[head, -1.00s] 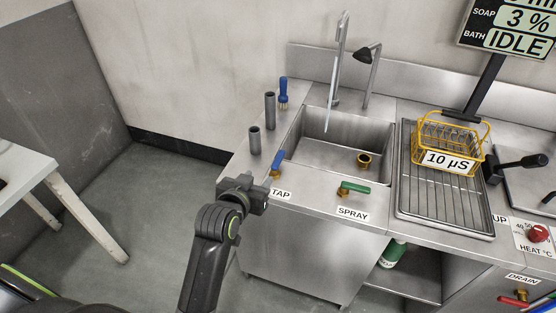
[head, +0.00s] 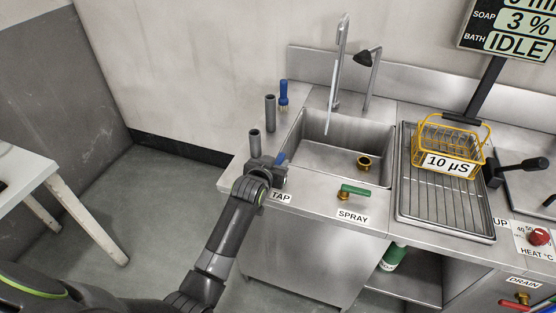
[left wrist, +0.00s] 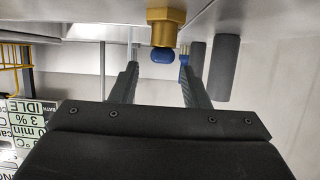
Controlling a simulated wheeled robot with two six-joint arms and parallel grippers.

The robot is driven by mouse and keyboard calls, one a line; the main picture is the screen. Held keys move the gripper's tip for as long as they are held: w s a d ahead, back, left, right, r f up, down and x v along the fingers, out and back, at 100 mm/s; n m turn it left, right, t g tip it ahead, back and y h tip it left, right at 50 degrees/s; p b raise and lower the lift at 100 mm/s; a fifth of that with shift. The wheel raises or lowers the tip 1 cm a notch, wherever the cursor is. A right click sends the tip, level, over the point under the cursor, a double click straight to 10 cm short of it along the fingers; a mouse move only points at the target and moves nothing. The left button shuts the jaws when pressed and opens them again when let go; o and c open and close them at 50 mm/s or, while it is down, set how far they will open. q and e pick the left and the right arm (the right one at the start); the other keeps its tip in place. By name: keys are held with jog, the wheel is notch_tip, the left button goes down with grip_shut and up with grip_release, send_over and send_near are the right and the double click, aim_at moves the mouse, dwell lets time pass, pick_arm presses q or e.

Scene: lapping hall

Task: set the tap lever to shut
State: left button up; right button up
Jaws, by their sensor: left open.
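The tap lever (head: 281,158) is blue and sits at the sink's front left corner behind the TAP label (head: 281,197). In the head view my left gripper (head: 272,167) covers its brass body and most of the handle. In the left wrist view the brass valve (left wrist: 165,27) and blue lever end (left wrist: 162,56) show between the two spread fingers of my left gripper (left wrist: 159,72). I see a gap on both sides of the lever, so the fingers look apart from it. A thin pale streak (head: 331,103) hangs from the tall faucet (head: 341,50) into the sink. My right gripper is out of view.
Two grey upright tubes (head: 270,112) and a blue brush (head: 283,93) stand left of the sink (head: 340,152). A green SPRAY lever (head: 356,190) is to the right. A yellow basket (head: 447,150) rests on the drain rack (head: 420,205). The counter front is clear.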

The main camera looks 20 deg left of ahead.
aim_at(278, 162)
pick_arm(q)
jog(key=shift+x, duration=1.4)
grip_shut()
